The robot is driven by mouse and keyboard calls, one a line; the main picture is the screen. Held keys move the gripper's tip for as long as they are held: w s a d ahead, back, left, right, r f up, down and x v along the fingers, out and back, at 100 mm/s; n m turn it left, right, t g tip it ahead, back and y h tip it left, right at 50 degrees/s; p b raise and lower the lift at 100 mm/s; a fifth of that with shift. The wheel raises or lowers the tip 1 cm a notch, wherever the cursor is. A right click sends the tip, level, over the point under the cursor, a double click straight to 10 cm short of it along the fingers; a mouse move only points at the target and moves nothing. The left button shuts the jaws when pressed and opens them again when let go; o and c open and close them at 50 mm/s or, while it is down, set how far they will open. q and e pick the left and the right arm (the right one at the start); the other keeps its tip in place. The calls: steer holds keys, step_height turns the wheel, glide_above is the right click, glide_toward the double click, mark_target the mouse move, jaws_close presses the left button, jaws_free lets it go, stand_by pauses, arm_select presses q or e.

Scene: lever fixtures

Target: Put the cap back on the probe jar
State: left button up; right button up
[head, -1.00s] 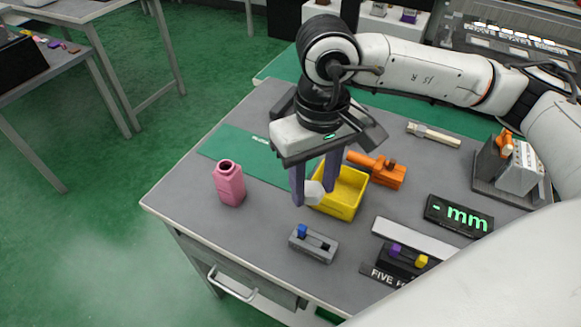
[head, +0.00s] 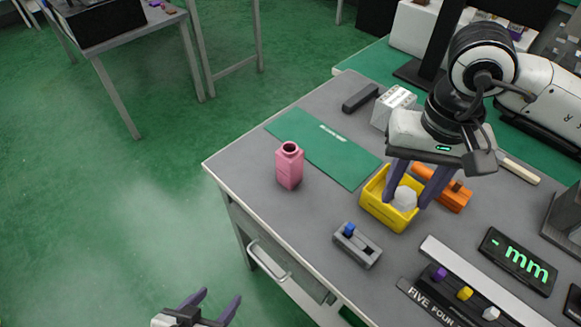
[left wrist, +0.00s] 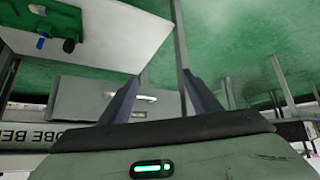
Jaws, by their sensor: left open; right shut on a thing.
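The pink jar (head: 289,166) stands upright and uncapped on the grey table, its dark round mouth facing up. My right gripper (head: 408,192) points down and is shut on a whitish cap (head: 404,198), to the right of the jar. The cap shows against the yellow bin (head: 372,208); I cannot tell how high above the bin's floor it is. My left gripper (head: 219,297) is open and empty, low in the head view off the table's front left. Its two fingers (left wrist: 160,92) are apart in the left wrist view, with nothing between them.
A green mat (head: 325,150) lies behind the jar. An orange tool (head: 443,190) lies right of the bin. A grey slider fixture with a blue knob (head: 357,245) and a lever row (head: 465,292) are nearer the front.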

arm_select(q)
steer(key=a+r+g+y+p, duration=0.1)
steer(key=a+r+g+p, duration=0.2)
steer(key=r, duration=1)
steer(key=m+t+h, duration=0.5)
steer(key=m+h, duration=0.1)
steer(key=h, duration=0.2)
glide_toward(282, 165)
steer(key=shift+w+d+r+p, duration=0.15)
steer(key=shift+d+p, duration=0.05)
steer(key=shift+p, duration=0.2)
arm_select(e)
steer(key=w+a+r+m, duration=0.3)
steer(key=w+a+m, duration=0.4)
steer(key=m, duration=0.9)
steer(key=w+a+r+m, duration=0.2)
steer(key=w+a+m, duration=0.5)
steer(key=a+m, duration=0.5)
steer(key=shift+w+r+m, duration=0.25)
steer(key=shift+r+m, duration=0.15)
steer(key=shift+m, duration=2)
steer(key=shift+a, duration=0.1)
arm_select(q)
steer(key=shift+w+d, duration=0.1)
steer(key=x, duration=1.1)
steer(key=shift+w+d+f, duration=0.2)
steer(key=shift+d+f, duration=0.05)
steer(key=shift+f, duration=0.1)
